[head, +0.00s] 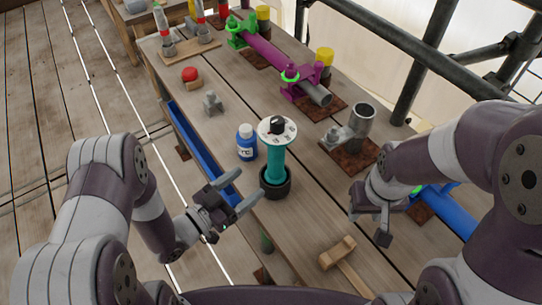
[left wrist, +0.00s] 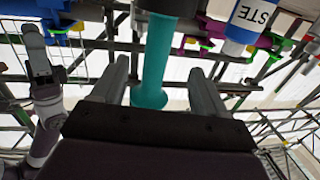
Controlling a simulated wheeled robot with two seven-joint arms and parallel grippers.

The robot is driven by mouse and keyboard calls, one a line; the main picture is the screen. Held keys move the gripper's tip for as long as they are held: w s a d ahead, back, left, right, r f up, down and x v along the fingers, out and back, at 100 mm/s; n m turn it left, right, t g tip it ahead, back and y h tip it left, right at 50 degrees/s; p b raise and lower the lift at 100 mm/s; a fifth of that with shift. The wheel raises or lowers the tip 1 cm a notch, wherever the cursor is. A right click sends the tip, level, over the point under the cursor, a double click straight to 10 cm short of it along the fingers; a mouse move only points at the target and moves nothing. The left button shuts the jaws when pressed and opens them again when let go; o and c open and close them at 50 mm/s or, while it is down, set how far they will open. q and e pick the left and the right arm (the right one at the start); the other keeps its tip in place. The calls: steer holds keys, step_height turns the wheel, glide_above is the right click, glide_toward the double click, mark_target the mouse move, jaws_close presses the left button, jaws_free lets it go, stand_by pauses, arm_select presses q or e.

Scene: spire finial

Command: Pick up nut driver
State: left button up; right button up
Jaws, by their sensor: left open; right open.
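The nut driver appears to be the teal upright tool (head: 276,165) with a round white marked dial and black knob on top. Its lower end stands in a black cup (head: 274,187) on the wooden bench. My left gripper (head: 244,189) is open and empty, just left of the cup in the head view, its fingers pointing towards the tool. In the left wrist view the teal shaft (left wrist: 154,62) shows between the open fingers, apparently beyond them; contact is not visible. My right gripper (head: 369,226) is open and empty over the bench's right side.
A blue bottle (head: 246,143) stands close behind the left gripper. A wooden mallet (head: 338,253) lies at the near end. A grey metal cylinder (head: 361,120) and a purple clamped pipe (head: 262,50) stand farther back. Dark scaffold poles (head: 412,60) line the right.

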mark_target(281, 159)
arm_select(q)
steer(key=p+x, duration=0.1)
steer(key=x, duration=1.1)
steer(key=shift+w+d, duration=0.1)
steer(key=shift+d, duration=0.1)
steer(key=shift+r, duration=0.1)
jaws_close()
steer(key=shift+r, duration=0.1)
